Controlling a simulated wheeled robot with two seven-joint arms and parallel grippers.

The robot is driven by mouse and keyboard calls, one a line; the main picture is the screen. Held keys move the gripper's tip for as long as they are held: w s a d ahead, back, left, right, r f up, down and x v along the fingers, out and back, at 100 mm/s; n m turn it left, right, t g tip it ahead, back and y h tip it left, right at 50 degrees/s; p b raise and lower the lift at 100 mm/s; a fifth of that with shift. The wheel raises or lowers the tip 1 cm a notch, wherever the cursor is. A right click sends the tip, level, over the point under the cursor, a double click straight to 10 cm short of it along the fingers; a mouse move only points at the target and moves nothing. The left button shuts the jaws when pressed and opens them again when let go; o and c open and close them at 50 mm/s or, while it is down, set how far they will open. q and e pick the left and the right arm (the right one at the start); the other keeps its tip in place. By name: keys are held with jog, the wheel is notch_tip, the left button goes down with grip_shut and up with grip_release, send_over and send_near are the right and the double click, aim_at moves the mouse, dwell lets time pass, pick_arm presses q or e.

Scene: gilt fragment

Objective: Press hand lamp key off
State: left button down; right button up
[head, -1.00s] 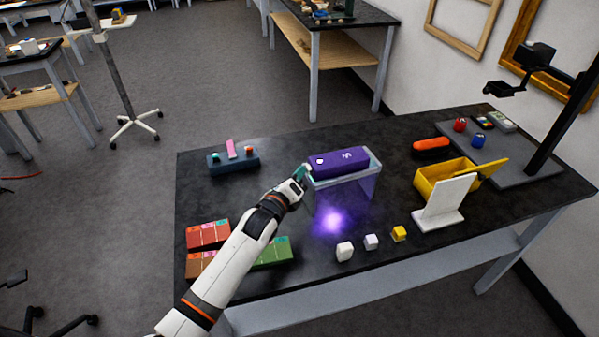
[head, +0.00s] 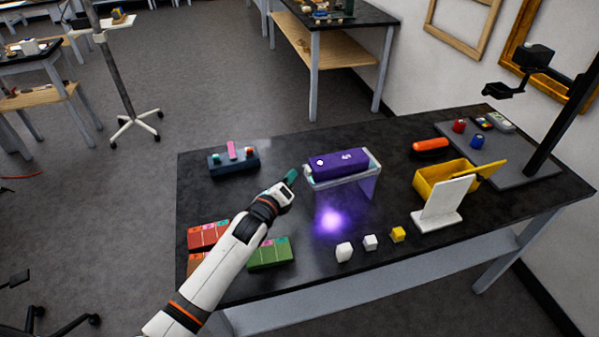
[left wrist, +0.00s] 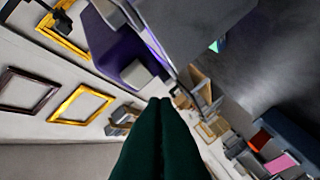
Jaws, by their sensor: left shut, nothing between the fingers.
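The hand lamp (head: 345,164) is a purple bar lying on a clear-sided stand (head: 375,168) in the head view. A small white spot, which may be its key (head: 320,162), shows near its left end. A bright violet glow (head: 331,221) lies on the table below it. My left gripper (head: 293,174), with teal fingers, is shut and empty, just left of the lamp's left end and apart from it. In the left wrist view the shut fingers (left wrist: 161,103) point toward the scene, with the purple lamp (left wrist: 113,52) just beyond and a pale block at its end. My right gripper is out of view.
Left on the black table (head: 300,145) are a dark block with coloured buttons (head: 233,163) and red and green boxes (head: 270,253). Small cubes (head: 370,242) stand in front. A white panel (head: 440,205), yellow bin (head: 428,187) and stand with a post (head: 545,150) are right.

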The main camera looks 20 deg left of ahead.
pick_arm(q)
jog(key=s+a+p, duration=0.2)
jog(key=s+a, duration=0.1)
jog(key=a, duration=0.2)
jog(key=shift+s, duration=0.2)
dwell(0.3)
dwell(2.1)
